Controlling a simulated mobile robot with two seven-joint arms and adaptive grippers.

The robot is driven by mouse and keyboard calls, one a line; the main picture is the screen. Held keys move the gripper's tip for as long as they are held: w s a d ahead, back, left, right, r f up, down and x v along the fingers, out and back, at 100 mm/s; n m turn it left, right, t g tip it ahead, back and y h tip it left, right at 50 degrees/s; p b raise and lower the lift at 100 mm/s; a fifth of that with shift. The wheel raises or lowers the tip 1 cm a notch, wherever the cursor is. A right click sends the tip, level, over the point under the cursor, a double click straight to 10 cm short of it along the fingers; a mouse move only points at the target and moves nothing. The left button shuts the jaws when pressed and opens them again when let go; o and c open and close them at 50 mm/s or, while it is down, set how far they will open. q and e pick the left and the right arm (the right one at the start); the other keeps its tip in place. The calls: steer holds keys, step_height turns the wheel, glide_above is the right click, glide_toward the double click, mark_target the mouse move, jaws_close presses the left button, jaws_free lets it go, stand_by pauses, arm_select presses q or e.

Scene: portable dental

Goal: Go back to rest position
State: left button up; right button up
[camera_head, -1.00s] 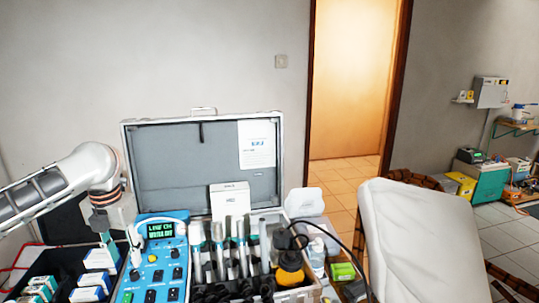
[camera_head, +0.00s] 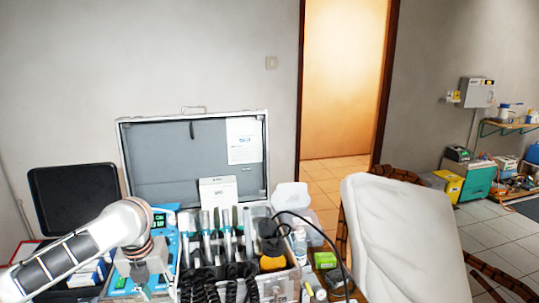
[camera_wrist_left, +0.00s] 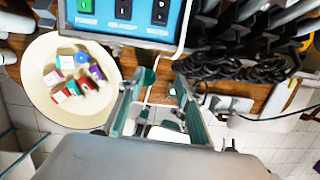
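My left arm comes in from the left in the head view, and its gripper (camera_head: 145,282) points down in front of the blue control unit (camera_head: 166,222). In the left wrist view the two fingers of my left gripper (camera_wrist_left: 163,88) stand apart with nothing between them. They are over the table's edge, just below the blue unit's switch panel (camera_wrist_left: 128,22). No held object shows. My right gripper is in neither view.
An open grey case (camera_head: 160,160) holds several dental handpieces and coiled black hoses. A round cream dish (camera_wrist_left: 42,103) with several small coloured items lies left of the fingers. A black lid (camera_head: 72,198) stands behind the arm. A white chair (camera_head: 405,240) stands right.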

arm_select(q)
steer(key=s+d+f+n+t+h, duration=0.2)
steer(key=s+d+f+n+t, duration=0.1)
steer(key=s+d+f+n, duration=0.65)
steer(key=s+a+f+n+t+y, duration=0.2)
steer(key=s+a+n+y, duration=0.4)
steer(key=s+a+n, duration=1.05)
steer(key=w+d+f+n+t+h, duration=0.2)
steer(key=d+f+h, duration=0.4)
steer(key=d+f, duration=0.6)
step_height(320, 180, down, 4)
steer(key=shift+w+d+r+n+t, duration=0.15)
steer(key=shift+d+n+t, duration=0.3)
steer(key=shift+n, duration=0.45)
steer(key=shift+w, duration=0.1)
steer(key=shift+a, duration=0.1)
